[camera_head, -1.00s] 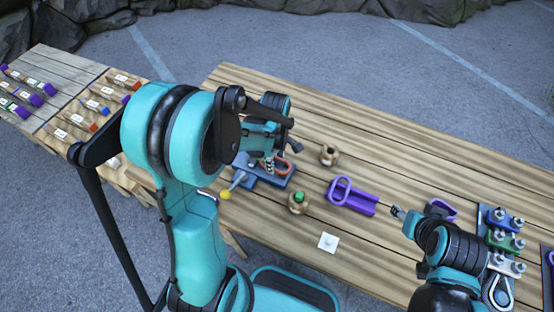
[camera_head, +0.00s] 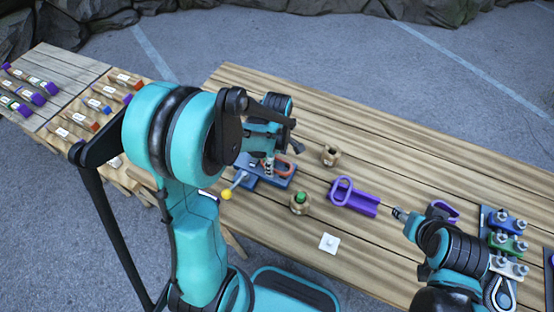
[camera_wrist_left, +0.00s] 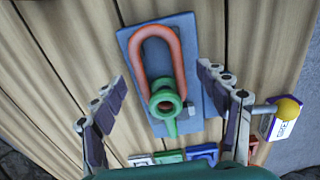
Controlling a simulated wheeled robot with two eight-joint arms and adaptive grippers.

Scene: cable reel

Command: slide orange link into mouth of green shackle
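The orange link (camera_wrist_left: 158,48) lies on a blue-grey plate (camera_wrist_left: 195,97) in the left wrist view. Its lower end meets a green ring-shaped part (camera_wrist_left: 166,97), which I take for the green shackle; whether the link is in its mouth I cannot tell. My left gripper (camera_wrist_left: 168,100) is open, one finger on each side of the plate, apart from the link. In the head view, the orange link (camera_head: 286,166) shows partly behind my left gripper (camera_head: 282,154). My right gripper (camera_head: 398,213) is near the purple holder, its fingers too small to read.
A lever with a yellow ball (camera_head: 227,194) juts from the plate. A block with several bolted clamps (camera_head: 503,240) stands right. The back of the table is clear.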

